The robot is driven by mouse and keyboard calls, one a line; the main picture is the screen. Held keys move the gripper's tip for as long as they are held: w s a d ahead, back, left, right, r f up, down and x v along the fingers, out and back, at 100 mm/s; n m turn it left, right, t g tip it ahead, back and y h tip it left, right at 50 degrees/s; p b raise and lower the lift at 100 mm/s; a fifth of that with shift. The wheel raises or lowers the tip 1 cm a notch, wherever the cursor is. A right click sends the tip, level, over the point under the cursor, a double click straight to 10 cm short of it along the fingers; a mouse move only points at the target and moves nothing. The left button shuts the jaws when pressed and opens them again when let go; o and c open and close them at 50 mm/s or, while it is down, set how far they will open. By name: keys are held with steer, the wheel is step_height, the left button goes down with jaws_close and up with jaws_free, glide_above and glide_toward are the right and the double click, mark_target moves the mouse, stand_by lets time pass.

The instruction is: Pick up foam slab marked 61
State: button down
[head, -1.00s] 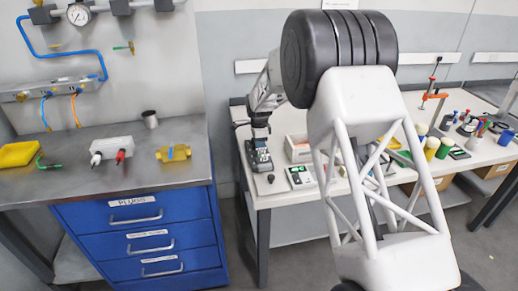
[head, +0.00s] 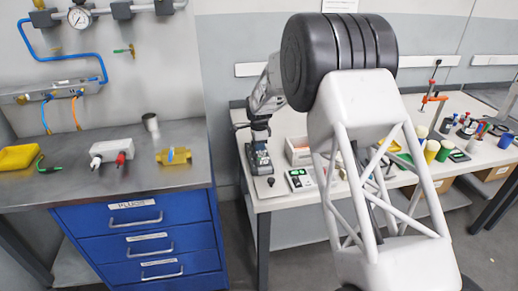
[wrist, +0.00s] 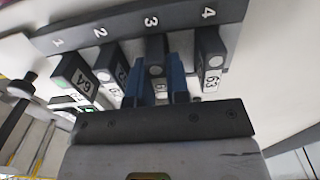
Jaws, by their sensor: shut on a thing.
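In the wrist view, a dark grey slab (wrist: 156,50) stands in position 3 of a numbered rack (wrist: 85,35). My gripper (wrist: 162,76) has its blue fingers on both sides of this slab and is shut on it. The fingers partly cover its label, so I cannot read its number surely. A slab marked 64 (wrist: 78,78) is in position 1 and one marked 63 (wrist: 211,62) is in position 4. The slab in position 2 (wrist: 110,68) has a partly hidden label. In the head view, my gripper (head: 259,137) is small, over the dark rack on the white bench.
The white bench (head: 283,196) also carries a small box (head: 298,150), a device with a green display (head: 299,180), and bottles and tools at the right. A blue drawer cabinet (head: 140,240) stands at the left, with a gap of floor between.

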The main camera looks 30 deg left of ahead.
steer(key=shift+r, duration=4.95)
